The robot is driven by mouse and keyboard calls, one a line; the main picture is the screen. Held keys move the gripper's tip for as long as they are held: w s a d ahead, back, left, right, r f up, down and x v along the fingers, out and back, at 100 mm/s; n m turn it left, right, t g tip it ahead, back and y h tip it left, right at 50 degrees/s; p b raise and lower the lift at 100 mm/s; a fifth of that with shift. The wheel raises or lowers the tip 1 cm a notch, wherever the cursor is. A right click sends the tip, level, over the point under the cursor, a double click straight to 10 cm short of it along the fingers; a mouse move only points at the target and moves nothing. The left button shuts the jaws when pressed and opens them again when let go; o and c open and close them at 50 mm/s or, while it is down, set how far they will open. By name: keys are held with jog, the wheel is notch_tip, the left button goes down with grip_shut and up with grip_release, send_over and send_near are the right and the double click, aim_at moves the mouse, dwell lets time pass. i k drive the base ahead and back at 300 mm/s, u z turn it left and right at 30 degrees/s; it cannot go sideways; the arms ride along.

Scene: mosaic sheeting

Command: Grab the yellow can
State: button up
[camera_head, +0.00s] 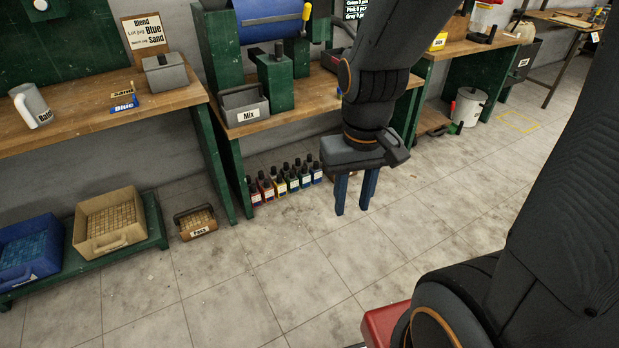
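My gripper (352,209) hangs in mid-view with its two blue fingers pointing down. The fingers are apart, with nothing between them. I cannot make out a clear yellow can. A small yellow container (438,41) with a pale label stands on the right workbench, behind and to the right of my arm; its exact shape is too small to tell. Several dark-capped bottles (286,182) stand on the floor under the middle bench, left of my gripper; one has a yellow body (281,187).
The middle bench (322,88) holds a grey "Mix" box (246,106). A low green shelf (152,222) carries a blue bin (28,258) and a tan bin (108,223). A "Face" tray (197,222) sits on the floor. The tiled floor ahead is mostly clear.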

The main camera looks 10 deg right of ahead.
aim_at(280, 184)
jog(key=z, duration=0.1)
jog(key=k, duration=0.45)
jog(key=u, duration=0.65)
jog(key=i, duration=1.25)
jog(key=z, duration=1)
jog(key=i, duration=0.3)
jog(key=z, duration=0.2)
